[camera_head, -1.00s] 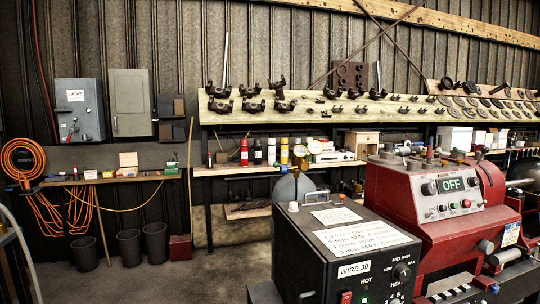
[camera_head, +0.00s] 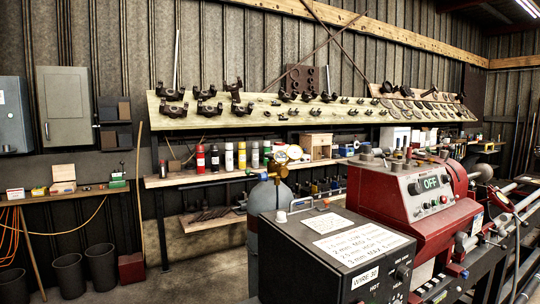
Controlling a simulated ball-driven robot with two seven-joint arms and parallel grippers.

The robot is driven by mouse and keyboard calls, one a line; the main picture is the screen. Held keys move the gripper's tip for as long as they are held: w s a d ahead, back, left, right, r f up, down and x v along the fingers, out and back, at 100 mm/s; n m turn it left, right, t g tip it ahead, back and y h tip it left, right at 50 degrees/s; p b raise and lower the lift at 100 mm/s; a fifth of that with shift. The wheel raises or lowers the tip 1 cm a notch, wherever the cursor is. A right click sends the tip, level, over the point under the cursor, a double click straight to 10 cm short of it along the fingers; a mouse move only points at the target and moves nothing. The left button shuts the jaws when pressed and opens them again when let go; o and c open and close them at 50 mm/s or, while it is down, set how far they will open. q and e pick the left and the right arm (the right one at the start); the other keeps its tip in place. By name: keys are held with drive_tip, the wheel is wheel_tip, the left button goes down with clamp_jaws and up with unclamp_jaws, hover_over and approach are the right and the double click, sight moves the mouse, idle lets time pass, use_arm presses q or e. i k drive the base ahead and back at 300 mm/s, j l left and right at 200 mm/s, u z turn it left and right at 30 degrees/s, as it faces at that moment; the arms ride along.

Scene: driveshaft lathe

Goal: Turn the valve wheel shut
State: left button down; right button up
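A grey gas cylinder (camera_head: 275,195) stands behind the black welding machine (camera_head: 332,246), which hides its lower right part. Small brass-coloured valve fittings (camera_head: 270,176) sit on top of the cylinder. A round white-faced gauge (camera_head: 294,152) shows just above and to the right of them. The valve wheel is too small to make out clearly among these fittings, and I cannot tell how far it is turned. Neither of my grippers is in view.
A red lathe (camera_head: 403,196) with a display reading OFF stands right of the welder. Shelves with bottles and spray cans (camera_head: 228,158) run along the back wall. Dark bins (camera_head: 68,275) stand at the lower left. Bare concrete floor (camera_head: 195,272) lies left of the cylinder.

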sight(270, 156)
drive_tip(key=i+j+u, duration=0.2)
drive_tip(key=i+j, duration=0.2)
drive_tip(key=j, duration=0.15)
drive_tip(key=i+j+u, duration=0.35)
drive_tip(key=i+j, duration=0.15)
drive_tip(key=i, duration=0.35)
drive_tip(key=i+j+u, duration=0.2)
drive_tip(key=i, duration=0.25)
drive_tip(key=i+u, duration=0.2)
drive_tip(key=i, duration=0.25)
drive_tip(key=i+z, duration=0.45)
drive_tip(key=i+j+z, duration=0.25)
drive_tip(key=i+z, duration=0.15)
drive_tip(key=i, duration=0.15)
